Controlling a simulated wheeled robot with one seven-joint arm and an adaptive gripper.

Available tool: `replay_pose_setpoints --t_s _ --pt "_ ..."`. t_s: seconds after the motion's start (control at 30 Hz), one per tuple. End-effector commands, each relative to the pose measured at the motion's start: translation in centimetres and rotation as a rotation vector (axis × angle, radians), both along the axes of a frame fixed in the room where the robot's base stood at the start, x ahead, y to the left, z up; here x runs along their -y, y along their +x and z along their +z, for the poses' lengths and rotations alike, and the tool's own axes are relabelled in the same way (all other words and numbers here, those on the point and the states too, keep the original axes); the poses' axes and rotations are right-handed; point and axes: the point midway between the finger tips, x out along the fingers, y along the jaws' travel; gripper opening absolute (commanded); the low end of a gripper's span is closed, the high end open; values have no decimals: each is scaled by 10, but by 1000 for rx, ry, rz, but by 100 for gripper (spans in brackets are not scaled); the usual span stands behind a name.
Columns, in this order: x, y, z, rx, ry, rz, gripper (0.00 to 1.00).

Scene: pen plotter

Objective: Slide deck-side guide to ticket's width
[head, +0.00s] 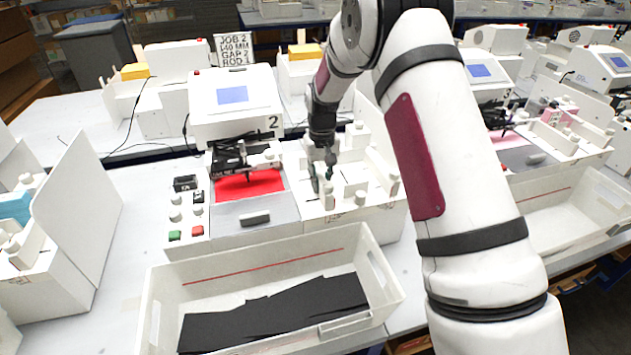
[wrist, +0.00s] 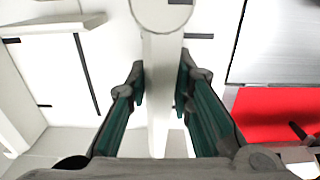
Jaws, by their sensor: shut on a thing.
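The ticket (head: 234,48) is a white card behind plotter 2, reading JOB 2, 140 MM, GAP 2, ROD 1. Plotter 2 (head: 232,112) has a red sheet (head: 247,186) on its deck. On the white unit right of the deck, my gripper (head: 322,182) points down among several white blocks and posts. In the wrist view my gripper (wrist: 160,92) has its two dark-and-green fingers on either side of a narrow white guide (wrist: 160,60) with a round end. The red sheet lies to the right in that view.
A white tray (head: 268,245) with dark sheets stands in front of the plotter. A button panel (head: 187,208) is left of the deck. White round-knobbed posts (head: 361,198) stand close right of my gripper. More plotters stand on both sides.

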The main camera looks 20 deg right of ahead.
Motion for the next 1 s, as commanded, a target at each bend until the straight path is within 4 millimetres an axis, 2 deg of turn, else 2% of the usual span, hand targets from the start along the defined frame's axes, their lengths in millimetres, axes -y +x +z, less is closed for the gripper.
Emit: replay_pose_setpoints --t_s 0.17,0.2,0.3,0.67,0.77,1.0 --pt "-3 0 0 1 2 5 0" --pt "-3 0 0 1 2 6 23" --pt "-3 0 0 1 2 5 41" --pt "-3 0 4 2 2 4 41" --pt "-3 1 15 3 2 3 41" --pt "-3 1 62 5 2 3 41"
